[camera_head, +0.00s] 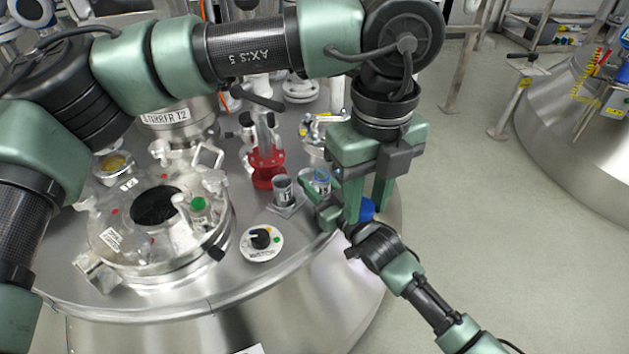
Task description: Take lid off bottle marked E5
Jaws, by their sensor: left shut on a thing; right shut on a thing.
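A small clear bottle (320,183) with a blue ring at its top and a pale label stands out near the vessel's right edge. The marking on its label is too small to read. My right gripper (318,200) comes in from the lower right and is shut on this bottle; its fingers are partly hidden. My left gripper (367,198) points down from above, to the right of the bottle. It is shut on a blue lid (367,209), which shows between its fingers, apart from the bottle's top.
A grey labelled cup (283,188) on a small plate, a red fitting (266,168) and a white dial (261,243) are on the steel vessel top (290,240). A green-capped bottle (198,207) stands near the round hatch (157,207). Floor (500,240) at right is clear.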

